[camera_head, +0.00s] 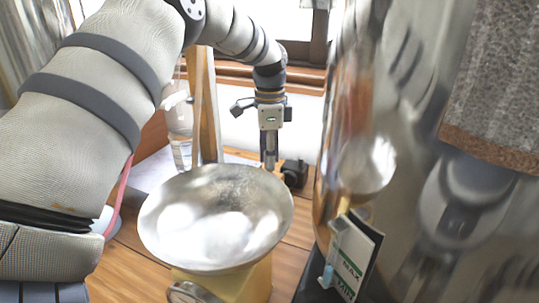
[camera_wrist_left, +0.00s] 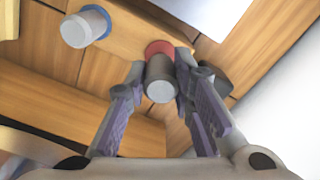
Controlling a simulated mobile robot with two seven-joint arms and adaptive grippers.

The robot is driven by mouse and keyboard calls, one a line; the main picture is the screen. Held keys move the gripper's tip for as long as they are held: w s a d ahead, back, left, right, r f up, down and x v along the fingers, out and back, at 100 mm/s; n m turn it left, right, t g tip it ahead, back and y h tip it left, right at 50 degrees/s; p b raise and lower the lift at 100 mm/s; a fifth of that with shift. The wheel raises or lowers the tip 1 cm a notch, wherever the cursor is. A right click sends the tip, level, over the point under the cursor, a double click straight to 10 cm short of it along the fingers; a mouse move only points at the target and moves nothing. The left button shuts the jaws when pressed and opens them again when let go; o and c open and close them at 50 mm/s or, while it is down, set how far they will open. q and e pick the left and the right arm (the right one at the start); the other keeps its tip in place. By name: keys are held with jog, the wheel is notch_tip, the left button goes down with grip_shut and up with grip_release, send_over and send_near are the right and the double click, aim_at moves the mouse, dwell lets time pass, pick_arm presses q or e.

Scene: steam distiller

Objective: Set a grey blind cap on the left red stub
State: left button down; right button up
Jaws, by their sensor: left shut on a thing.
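My left gripper (camera_head: 269,160) points down behind the metal pan in the head view. In the left wrist view, my left gripper (camera_wrist_left: 161,72) is shut on a grey blind cap (camera_wrist_left: 161,90), a short dark cylinder with a paler round end. A red stub (camera_wrist_left: 158,47) shows as a red rim just beyond the cap, on a wooden piece. The cap overlaps the red rim in the picture; I cannot tell whether they touch. In the head view the cap and the stub are not clearly visible. My right gripper is not in view.
A blue-ringed stub (camera_wrist_left: 98,12) with a pale grey end stands at the upper left. The wide metal pan (camera_head: 217,215) on a yellow scale stands in front of the gripper. A tall shiny vessel (camera_head: 350,130) is to the right, and a small black object (camera_head: 294,174) is close by.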

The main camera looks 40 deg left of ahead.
pick_arm(q)
jog(key=shift+f, duration=0.1)
jog(key=shift+f, duration=0.7)
jog(key=shift+f, duration=0.15)
jog(key=shift+f, duration=0.25)
jog(key=c, duration=1.3)
grip_release()
jog(key=shift+r, duration=0.1)
jog(key=shift+r+p, duration=0.4)
jog(key=shift+r, duration=3)
